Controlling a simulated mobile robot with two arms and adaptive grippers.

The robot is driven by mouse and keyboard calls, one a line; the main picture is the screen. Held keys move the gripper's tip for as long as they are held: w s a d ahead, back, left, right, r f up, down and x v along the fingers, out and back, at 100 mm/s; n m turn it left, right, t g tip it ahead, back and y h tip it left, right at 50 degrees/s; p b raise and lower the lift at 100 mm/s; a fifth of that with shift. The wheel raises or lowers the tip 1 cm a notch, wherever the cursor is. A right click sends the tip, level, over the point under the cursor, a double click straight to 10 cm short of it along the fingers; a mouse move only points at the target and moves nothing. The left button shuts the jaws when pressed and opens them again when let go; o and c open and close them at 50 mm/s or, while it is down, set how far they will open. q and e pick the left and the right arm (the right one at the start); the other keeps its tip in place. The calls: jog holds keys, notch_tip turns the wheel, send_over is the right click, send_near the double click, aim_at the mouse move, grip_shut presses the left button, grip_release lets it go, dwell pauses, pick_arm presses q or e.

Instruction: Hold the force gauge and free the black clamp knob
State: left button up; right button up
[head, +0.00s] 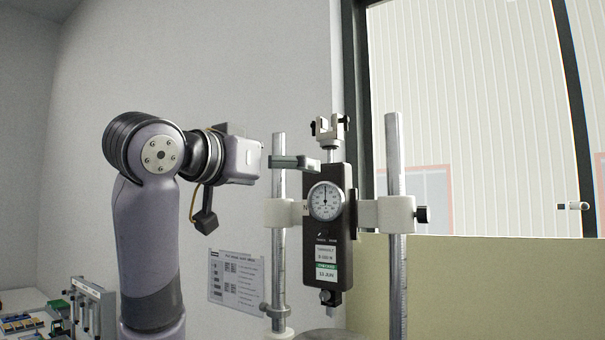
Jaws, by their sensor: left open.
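The force gauge (316,245) is a tall black body with a round white dial and labels. It hangs upright between two metal posts, held by a white crossbar. The black clamp knob (421,214) sticks out to the right of the white clamp block (396,214) on the right post. My left gripper (306,164) is open at the upper left of the gauge, just above the dial. Its fingers reach past the left post toward the gauge's top; I cannot tell whether they touch it. My right gripper is not in view.
The left post (279,240) stands close to my left gripper. A white fitting (331,130) with small black knobs tops the gauge. A printed sheet (235,278) is on the wall behind. A bench with equipment (95,305) is at lower left. Space right of the knob looks clear.

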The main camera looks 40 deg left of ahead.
pick_arm(q)
jog(key=p, duration=0.4)
send_near(321, 173)
jog(key=w, duration=0.3)
jog(key=w+p, duration=0.1)
jog(key=w, duration=0.2)
jog(key=w+p, duration=0.1)
jog(key=w, duration=0.2)
jog(key=w+p, duration=0.1)
jog(key=w, duration=0.1)
jog(key=shift+w+a+p, duration=0.3)
jog(key=shift+w+a, duration=0.05)
jog(key=shift+w, duration=0.05)
jog(key=shift+w+f, duration=0.1)
jog(key=shift+w, duration=0.45)
jog(key=shift+w+f, duration=0.1)
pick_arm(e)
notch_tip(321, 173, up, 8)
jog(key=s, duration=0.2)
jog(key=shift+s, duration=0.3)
pick_arm(q)
jog(key=shift+c, duration=0.4)
